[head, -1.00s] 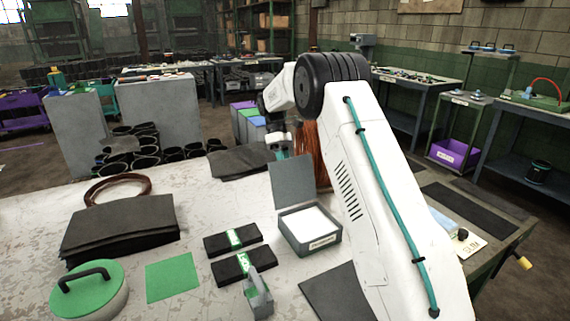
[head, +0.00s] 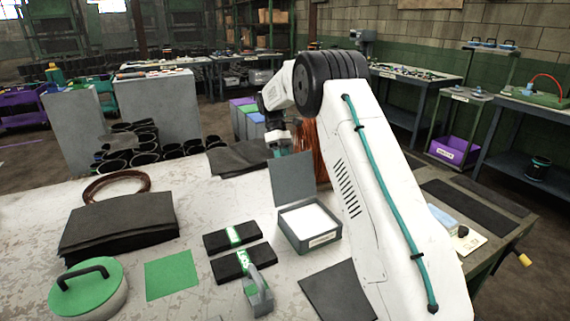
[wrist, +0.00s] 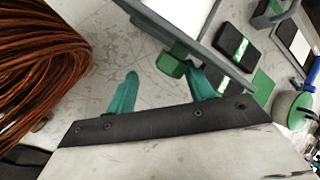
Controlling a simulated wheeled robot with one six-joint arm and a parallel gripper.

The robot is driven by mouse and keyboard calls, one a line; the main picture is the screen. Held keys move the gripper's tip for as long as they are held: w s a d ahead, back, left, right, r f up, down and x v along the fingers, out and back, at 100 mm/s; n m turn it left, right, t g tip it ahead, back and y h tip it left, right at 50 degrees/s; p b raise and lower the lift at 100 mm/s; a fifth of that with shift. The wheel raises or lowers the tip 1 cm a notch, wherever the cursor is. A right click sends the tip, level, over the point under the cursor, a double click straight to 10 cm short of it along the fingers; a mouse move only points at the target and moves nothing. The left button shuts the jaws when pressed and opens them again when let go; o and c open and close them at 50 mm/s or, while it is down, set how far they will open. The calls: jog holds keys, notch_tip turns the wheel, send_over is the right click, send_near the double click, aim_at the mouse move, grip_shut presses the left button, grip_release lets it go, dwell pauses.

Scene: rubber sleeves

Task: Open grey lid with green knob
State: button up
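The grey lid (head: 292,178) stands raised, close to upright, at the back edge of a grey box (head: 322,240) with a pale inside. The lid also shows edge-on in the wrist view (wrist: 222,62). Its green knob (wrist: 171,65) sticks out from the lid's back face and is hidden in the head view. My gripper (wrist: 160,82) has its two teal fingers apart. The knob is near the fingertips, closer to the right finger; I cannot tell whether they touch. In the head view my gripper (head: 280,147) is behind the lid, partly hidden by it.
A bundle of reddish-brown strands (wrist: 45,55) lies close to the left of my gripper. Black strapped packs (head: 238,262) and a small grey holder (head: 259,295) are left of the box. A round green-topped container (head: 88,290) and dark folded sheets (head: 120,225) stand further left.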

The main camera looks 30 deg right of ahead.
jog(key=shift+d+r, duration=0.1)
jog(key=shift+d, duration=0.05)
jog(key=v, duration=0.7)
jog(key=shift+w+r, duration=0.2)
jog(key=shift+r, duration=0.1)
